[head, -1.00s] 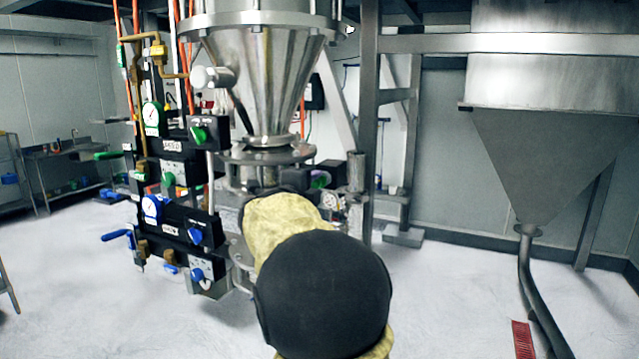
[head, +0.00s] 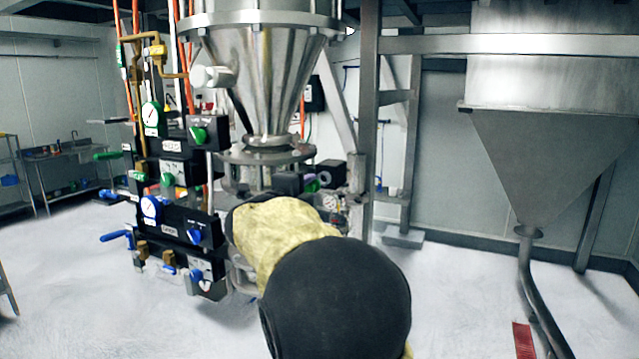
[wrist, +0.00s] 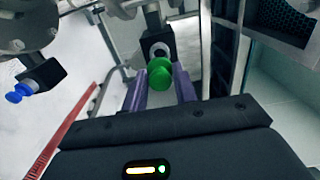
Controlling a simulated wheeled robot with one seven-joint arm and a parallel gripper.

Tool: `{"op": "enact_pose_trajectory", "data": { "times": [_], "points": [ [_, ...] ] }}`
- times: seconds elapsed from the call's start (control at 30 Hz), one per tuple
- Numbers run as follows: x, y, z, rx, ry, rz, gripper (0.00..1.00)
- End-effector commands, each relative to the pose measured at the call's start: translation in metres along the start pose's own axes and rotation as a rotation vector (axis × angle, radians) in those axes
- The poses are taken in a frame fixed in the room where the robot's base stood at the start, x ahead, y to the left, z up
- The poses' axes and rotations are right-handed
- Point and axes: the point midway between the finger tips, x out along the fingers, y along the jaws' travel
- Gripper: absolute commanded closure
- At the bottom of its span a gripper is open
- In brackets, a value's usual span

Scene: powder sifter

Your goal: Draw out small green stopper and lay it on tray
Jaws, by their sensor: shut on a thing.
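In the wrist view, the green stopper (wrist: 160,76) sits between the purple fingers of my gripper (wrist: 160,88), which is shut on it. Just beyond it is a black block (wrist: 160,28) with a pale ring around a dark opening. The stopper's narrow end points at this opening; I cannot tell if its tip is fully clear. A grey-edged, tray-like thing with a dark mesh floor (wrist: 262,38) shows at the upper right, partly cut off.
A valve panel (head: 180,217) with gauges and green and blue handles stands left of my arm. A steel cone (head: 262,85) hangs above. An upright steel post (head: 368,120) stands to the right. A blue-ended fitting (wrist: 20,92) is at the wrist view's left.

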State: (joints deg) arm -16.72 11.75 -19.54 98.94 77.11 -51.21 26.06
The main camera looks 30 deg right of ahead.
Motion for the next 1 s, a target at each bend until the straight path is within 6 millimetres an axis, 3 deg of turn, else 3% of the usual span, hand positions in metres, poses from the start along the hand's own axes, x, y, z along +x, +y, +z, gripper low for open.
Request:
{"op": "enact_pose_trajectory", "data": {
  "times": [0.5,1.0],
  "points": [
    [-0.016,0.001,0.000,0.000,-0.001,0.001,1.00],
    [-0.017,0.000,0.000,-0.001,0.000,0.001,1.00]
  ]
}}
